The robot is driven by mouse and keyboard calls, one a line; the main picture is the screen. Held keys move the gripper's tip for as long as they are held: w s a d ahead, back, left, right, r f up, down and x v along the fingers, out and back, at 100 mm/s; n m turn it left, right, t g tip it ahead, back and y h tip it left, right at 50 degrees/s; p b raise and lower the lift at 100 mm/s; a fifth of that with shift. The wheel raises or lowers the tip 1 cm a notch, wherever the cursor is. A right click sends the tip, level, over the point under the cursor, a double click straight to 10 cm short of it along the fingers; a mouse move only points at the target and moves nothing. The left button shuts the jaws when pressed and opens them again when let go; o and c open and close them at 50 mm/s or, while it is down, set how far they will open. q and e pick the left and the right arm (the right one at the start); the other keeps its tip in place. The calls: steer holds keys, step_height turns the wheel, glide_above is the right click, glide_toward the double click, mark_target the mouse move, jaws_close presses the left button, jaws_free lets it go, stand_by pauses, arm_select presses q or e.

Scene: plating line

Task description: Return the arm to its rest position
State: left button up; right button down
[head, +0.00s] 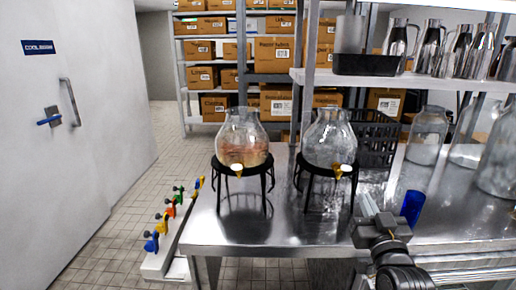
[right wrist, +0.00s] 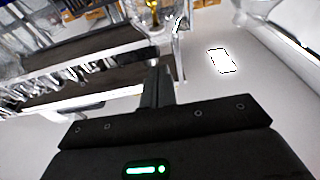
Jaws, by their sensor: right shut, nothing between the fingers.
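My right arm comes in from the bottom right of the head view, and its gripper (head: 368,206) is over the front part of the steel table. In the right wrist view the two fingers of this gripper (right wrist: 158,88) are together, with nothing between them. A blue cup (head: 412,208) stands just right of the gripper in the head view, apart from the fingers as far as I can tell. My left gripper is in neither view.
Large glass jars (head: 428,135) stand at the right. A rack with colored valves (head: 160,258) is left of the table. Boxes fill shelves behind.

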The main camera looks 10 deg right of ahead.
steer(key=s+a+f+n+g+y, duration=0.1)
steer(key=s+a+f+g+y, duration=0.2)
steer(key=f, duration=0.7)
steer(key=s+a+f+n+g, duration=0.1)
steer(key=s+a+f+g, duration=0.2)
steer(key=f, duration=0.7)
steer(key=s+a+f+n+g, duration=0.25)
steer(key=s+f+g, duration=0.75)
steer(key=s+f, duration=0.8)
steer(key=s+f+g, duration=0.1)
steer(key=s+f, duration=0.1)
steer(key=f, duration=0.9)
steer(key=s+f+g, duration=0.1)
steer(key=s+f, duration=0.1)
steer(key=f, duration=1)
steer(key=s+d+f+g, duration=0.1)
steer(key=s+d+f, duration=0.1)
steer(key=s+f, duration=1.5)
steer(key=shift+d+f+y, duration=0.2)
steer(key=shift+d+y, duration=0.1)
steer(key=shift+d, duration=0.05)
